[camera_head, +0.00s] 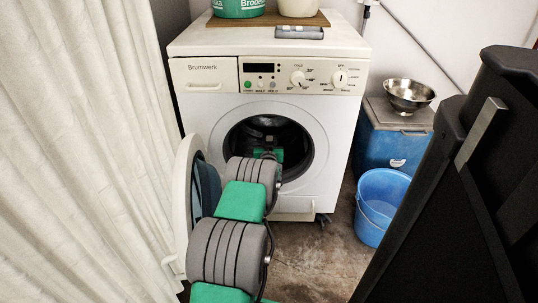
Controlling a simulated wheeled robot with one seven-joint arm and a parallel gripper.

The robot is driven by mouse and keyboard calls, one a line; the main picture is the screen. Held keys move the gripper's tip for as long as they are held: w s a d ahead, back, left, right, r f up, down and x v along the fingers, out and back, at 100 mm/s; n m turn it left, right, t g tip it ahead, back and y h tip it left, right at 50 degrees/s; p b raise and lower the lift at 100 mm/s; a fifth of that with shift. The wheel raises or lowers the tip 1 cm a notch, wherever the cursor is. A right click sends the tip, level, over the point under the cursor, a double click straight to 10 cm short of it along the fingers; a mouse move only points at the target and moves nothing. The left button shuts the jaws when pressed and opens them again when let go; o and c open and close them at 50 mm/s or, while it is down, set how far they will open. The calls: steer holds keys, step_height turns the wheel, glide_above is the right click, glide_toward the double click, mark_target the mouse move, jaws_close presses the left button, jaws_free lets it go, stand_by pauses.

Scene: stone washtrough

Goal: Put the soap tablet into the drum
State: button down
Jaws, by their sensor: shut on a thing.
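The white washing machine (250,190) stands against the wall with its round door (190,185) swung open to the left. Its dark drum (240,135) lies open behind the door ring. My arm reaches from the bottom of the view up to the opening. My gripper (269,141) is at the drum mouth, seen from behind, small and dark against the drum. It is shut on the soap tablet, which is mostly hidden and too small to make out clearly. Whether the tablet is past the rim cannot be told.
A blue bucket (383,205) stands on the floor to the right. Behind it a blue box (392,148) carries a metal bowl (409,95). A wooden board (262,20) with a green container (238,8) lies on the machine. A pale curtain (80,150) hangs at the left.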

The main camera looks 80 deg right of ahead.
steer(key=f+x, duration=0.2)
steer(key=x, duration=0.7)
steer(key=c, duration=1.1)
jaws_free()
steer(key=shift+d+f, duration=0.1)
steer(key=shift+o, duration=0.2)
steer(key=p+v, duration=0.1)
steer(key=v, duration=0.1)
steer(key=p+v, duration=0.3)
steer(key=v, duration=0.1)
steer(key=shift+s+a+r, duration=0.15)
steer(key=shift+a+r, duration=0.15)
steer(key=shift+a, duration=0.05)
steer(key=shift+a+f, duration=0.25)
steer(key=shift+a, duration=0.3)
